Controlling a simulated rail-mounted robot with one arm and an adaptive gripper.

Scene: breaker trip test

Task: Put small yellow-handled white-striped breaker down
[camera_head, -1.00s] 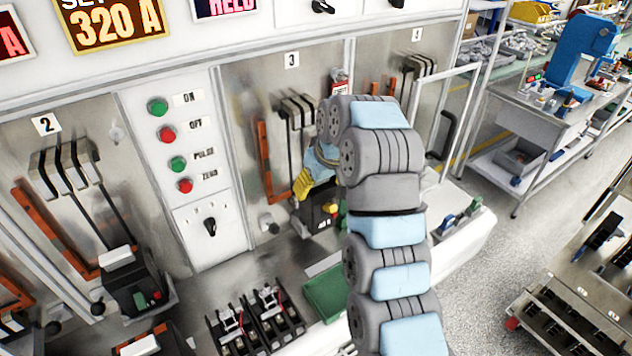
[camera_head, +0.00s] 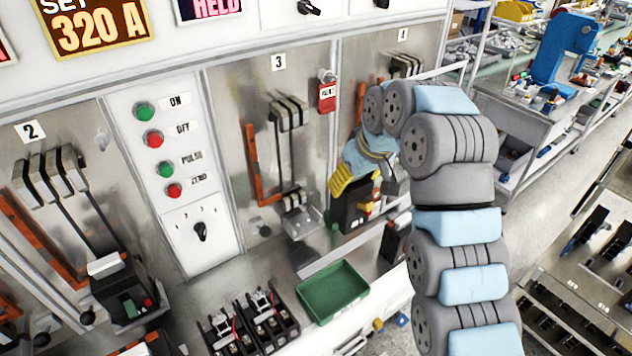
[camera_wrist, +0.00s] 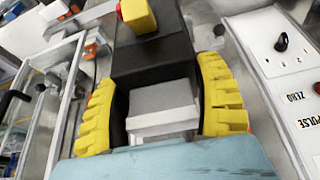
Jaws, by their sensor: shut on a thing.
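The breaker (camera_wrist: 152,58) is a black box with a yellow handle (camera_wrist: 138,16) and a pale grey block on its near end. My gripper (camera_wrist: 160,85) is shut on it, with yellow ribbed fingers along both sides. In the head view, the black breaker (camera_head: 350,216) hangs from my gripper (camera_head: 352,178), in front of the panel between bays 3 and 4. Its white stripe cannot be made out clearly. My arm hides part of the scene to the right of it.
Bay 3's shelf (camera_head: 303,222) is empty, left of the held breaker. A green tray (camera_head: 333,292) lies on the ledge beside black units (camera_head: 250,322). A red tag (camera_head: 327,94) hangs between bays 3 and 4. A rack (camera_head: 580,270) with black units stands at right.

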